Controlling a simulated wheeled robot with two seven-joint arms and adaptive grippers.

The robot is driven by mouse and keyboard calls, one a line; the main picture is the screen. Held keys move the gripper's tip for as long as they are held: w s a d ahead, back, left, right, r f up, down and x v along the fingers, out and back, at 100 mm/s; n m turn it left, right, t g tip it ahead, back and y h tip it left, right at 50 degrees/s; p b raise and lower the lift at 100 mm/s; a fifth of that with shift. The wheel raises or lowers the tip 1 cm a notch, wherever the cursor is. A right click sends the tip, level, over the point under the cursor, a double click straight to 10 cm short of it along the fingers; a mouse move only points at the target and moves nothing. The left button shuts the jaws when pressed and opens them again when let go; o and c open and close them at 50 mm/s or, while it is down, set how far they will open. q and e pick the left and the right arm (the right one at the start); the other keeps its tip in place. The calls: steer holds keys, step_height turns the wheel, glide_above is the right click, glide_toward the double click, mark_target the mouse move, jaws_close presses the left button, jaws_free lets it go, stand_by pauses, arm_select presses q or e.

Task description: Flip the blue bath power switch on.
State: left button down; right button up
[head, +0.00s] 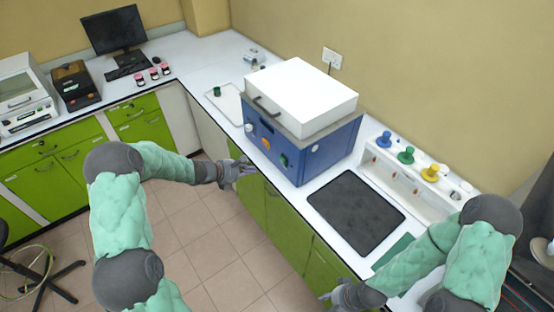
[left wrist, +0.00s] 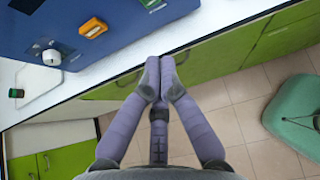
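The blue bath (head: 325,155) stands on the white counter with a white lid (head: 300,92) closed on top. Its front has a white knob (head: 249,128), an orange switch (head: 266,143) and a green switch (head: 284,160); I cannot tell whether either is on. In the left wrist view the orange switch (left wrist: 92,28) and white knob (left wrist: 50,55) show at upper left. The green switch (left wrist: 150,4) is cut by the top edge. My left gripper (left wrist: 157,75) is shut, empty, before the counter edge and apart from the bath. My right gripper (head: 327,296) is low at the bottom; its fingers are unclear.
A black mat (head: 355,212) lies right of the bath, before a white rack (head: 415,180) with coloured-top items. A white tray (head: 228,103) is left of the bath. Green cabinets (head: 285,225) run below the counter. The floor in front is free.

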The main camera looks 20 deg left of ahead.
arm_select(q)
steer(key=shift+f, duration=0.1)
glide_toward(283, 163)
steer(key=shift+a+f+p+x, duration=0.15)
steer(key=shift+p+x, duration=0.1)
steer(key=shift+x, duration=1.25)
steer(key=shift+a+f+p+x, duration=0.15)
steer(key=shift+p+x, duration=0.05)
steer(key=shift+x, duration=1.3)
steer(key=shift+r, duration=0.1)
